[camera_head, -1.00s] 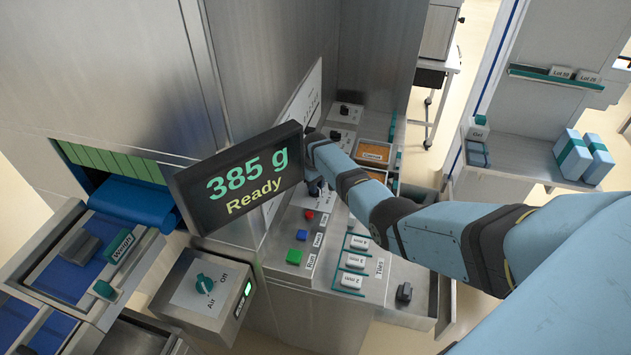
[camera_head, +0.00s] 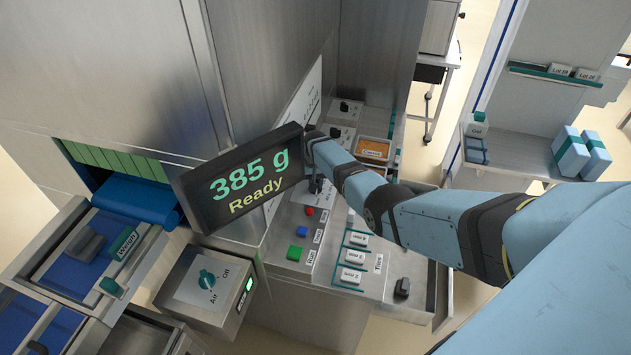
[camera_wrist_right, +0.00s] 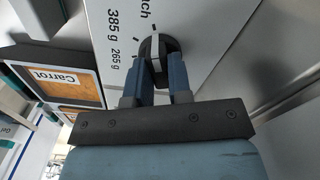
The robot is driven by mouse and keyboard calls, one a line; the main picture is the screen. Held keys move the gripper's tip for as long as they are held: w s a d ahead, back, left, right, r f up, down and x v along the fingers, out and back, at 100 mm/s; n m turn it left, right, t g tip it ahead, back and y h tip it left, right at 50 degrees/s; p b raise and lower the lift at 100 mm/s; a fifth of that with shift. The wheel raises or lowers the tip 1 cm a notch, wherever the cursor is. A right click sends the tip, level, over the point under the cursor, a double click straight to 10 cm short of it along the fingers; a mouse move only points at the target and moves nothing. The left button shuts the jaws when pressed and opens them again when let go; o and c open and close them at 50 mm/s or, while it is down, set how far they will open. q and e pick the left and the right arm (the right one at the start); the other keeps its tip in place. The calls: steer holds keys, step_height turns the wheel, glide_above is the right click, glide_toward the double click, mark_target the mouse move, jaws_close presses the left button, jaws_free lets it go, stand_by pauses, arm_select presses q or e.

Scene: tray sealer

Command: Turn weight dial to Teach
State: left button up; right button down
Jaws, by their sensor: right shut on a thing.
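The weight dial (camera_wrist_right: 156,46) is a round black knob with a pale bar across it, on a white panel in the right wrist view. Printed labels "385 g" (camera_wrist_right: 121,27), "265 g" and a partly cut-off word ending in "ch" stand beside it. My right gripper (camera_wrist_right: 162,68) is shut on the dial, with one finger on each side. The pale bar lies roughly in line with the fingers; I cannot tell exactly which mark it points to. In the head view the display and my right arm hide the dial. My left gripper is not in view.
The display (camera_head: 240,178) reads "385 g Ready" and stands close left of my right arm. Below are red, blue and green buttons (camera_head: 296,252), white blocks in a rack (camera_head: 352,257) and an air switch box (camera_head: 208,285).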

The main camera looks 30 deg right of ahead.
stand_by(0.4)
steer(key=c, duration=1)
jaws_free()
steer(key=shift+c, duration=0.2)
steer(key=shift+r, duration=0.1)
step_height(320, 180, up, 14)
steer(key=p, duration=0.1)
